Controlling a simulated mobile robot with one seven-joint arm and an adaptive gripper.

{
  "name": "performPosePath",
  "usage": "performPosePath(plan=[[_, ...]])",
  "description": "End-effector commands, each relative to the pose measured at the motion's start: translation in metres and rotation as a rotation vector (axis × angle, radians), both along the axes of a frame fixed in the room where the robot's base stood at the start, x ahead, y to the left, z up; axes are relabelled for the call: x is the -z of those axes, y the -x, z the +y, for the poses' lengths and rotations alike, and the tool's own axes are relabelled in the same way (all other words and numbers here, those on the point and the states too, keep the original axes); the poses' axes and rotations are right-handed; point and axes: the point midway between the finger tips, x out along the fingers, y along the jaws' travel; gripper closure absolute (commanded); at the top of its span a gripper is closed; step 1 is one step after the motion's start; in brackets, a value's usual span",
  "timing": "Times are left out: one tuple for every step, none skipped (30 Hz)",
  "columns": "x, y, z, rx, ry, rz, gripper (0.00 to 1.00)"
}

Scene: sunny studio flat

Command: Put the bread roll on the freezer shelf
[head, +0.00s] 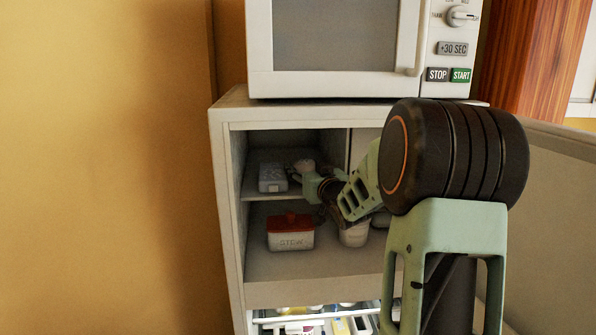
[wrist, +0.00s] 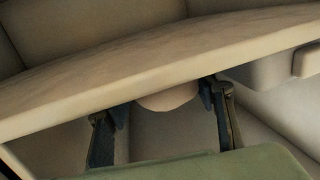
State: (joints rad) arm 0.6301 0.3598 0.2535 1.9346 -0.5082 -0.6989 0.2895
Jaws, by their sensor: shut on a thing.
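The bread roll (wrist: 168,98) is pale and rounded, between the two dark fingers of my gripper (wrist: 165,108) in the wrist view. A pale board edge crosses in front and hides much of the roll and the fingertips. In the head view my gripper (head: 309,184) reaches into the open freezer compartment, at the level of its shelf (head: 262,193). A small roundish thing just above the gripper there seems to be the roll. Whether the roll touches the shelf cannot be told.
A grey box (head: 272,178) lies on the shelf, left of my gripper. Below stand a red-lidded STEW box (head: 290,238) and a white tub (head: 354,234). A microwave (head: 335,45) sits on top of the cabinet. A lit, filled compartment (head: 310,322) opens underneath.

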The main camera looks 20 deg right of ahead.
Motion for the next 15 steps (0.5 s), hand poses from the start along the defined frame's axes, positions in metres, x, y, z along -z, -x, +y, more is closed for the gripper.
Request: performPosePath(plan=[[0.0020, 0.0022, -0.0030, 0.002, -0.001, 0.004, 0.73], [0.0030, 0.0030, -0.0036, 0.002, -0.001, 0.004, 0.73], [0.0038, 0.0037, -0.0042, 0.002, -0.001, 0.004, 0.73], [0.0041, 0.0040, -0.0045, 0.002, -0.001, 0.004, 0.73], [0.0043, 0.0041, -0.0046, 0.001, -0.001, 0.004, 0.73], [0.0044, 0.0042, -0.0045, 0.001, -0.001, 0.003, 0.73], [0.0043, 0.0042, -0.0044, 0.001, -0.001, 0.003, 0.73], [0.0043, 0.0042, -0.0043, 0.001, -0.001, 0.003, 0.73], [0.0042, 0.0041, -0.0044, 0.001, 0.000, 0.003, 0.73], [0.0041, 0.0041, -0.0044, 0.001, 0.000, 0.003, 0.73], [0.0041, 0.0041, -0.0043, 0.001, 0.000, 0.003, 0.73], [0.0041, 0.0041, -0.0043, 0.001, 0.000, 0.003, 0.73], [0.0046, 0.0041, -0.0043, 0.001, 0.000, 0.003, 0.73], [0.0056, 0.0041, -0.0042, 0.001, 0.000, 0.003, 0.73], [0.0072, 0.0040, -0.0042, 0.001, 0.000, 0.003, 0.73]])
